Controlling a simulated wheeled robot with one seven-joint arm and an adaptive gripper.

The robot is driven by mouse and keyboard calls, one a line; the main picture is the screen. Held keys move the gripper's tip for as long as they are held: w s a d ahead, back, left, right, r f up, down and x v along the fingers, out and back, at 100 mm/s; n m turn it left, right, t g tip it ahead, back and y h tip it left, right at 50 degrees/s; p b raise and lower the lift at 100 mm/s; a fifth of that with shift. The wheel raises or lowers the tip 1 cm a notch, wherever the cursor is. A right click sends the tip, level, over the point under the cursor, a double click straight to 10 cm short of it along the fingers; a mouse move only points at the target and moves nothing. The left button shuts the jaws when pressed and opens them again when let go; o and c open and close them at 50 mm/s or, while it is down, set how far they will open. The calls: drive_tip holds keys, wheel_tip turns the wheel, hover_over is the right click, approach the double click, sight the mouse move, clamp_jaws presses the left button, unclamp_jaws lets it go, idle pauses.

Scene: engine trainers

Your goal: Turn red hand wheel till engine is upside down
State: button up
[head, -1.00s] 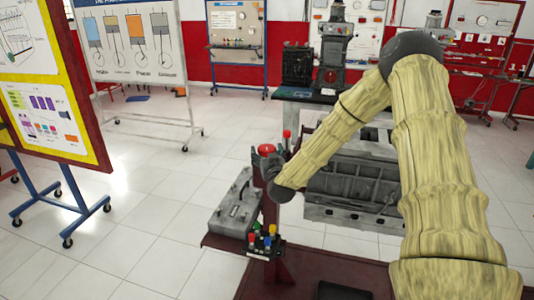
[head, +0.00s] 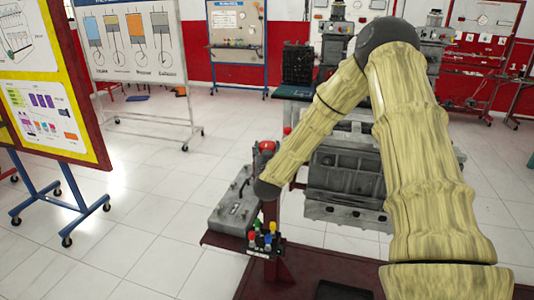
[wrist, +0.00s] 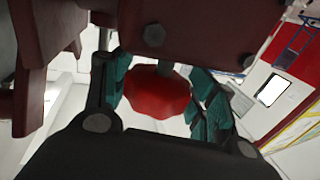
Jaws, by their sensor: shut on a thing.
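The grey engine block (head: 345,168) hangs on a dark red stand, partly hidden behind my arm in the head view. The red hand wheel's rounded red part (wrist: 158,93) sits between the teal fingers of my gripper (wrist: 160,86) in the wrist view. The fingers are shut on it from both sides. In the head view a red part (head: 267,146) shows at the top of the stand's post, just above the end of my arm. The rest of the wheel is mostly hidden there.
A control box with coloured knobs (head: 264,238) is fixed low on the post. A display board (head: 45,100) on wheels stands at the left. Tiled floor (head: 150,250) between them is clear.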

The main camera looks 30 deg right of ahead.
drive_tip(key=shift+m+g+h, duration=0.4)
drive_tip(key=shift+m+h, duration=0.1)
drive_tip(key=shift+h, duration=0.1)
drive_tip(key=o, duration=1)
drive_tip(key=v, duration=1.2)
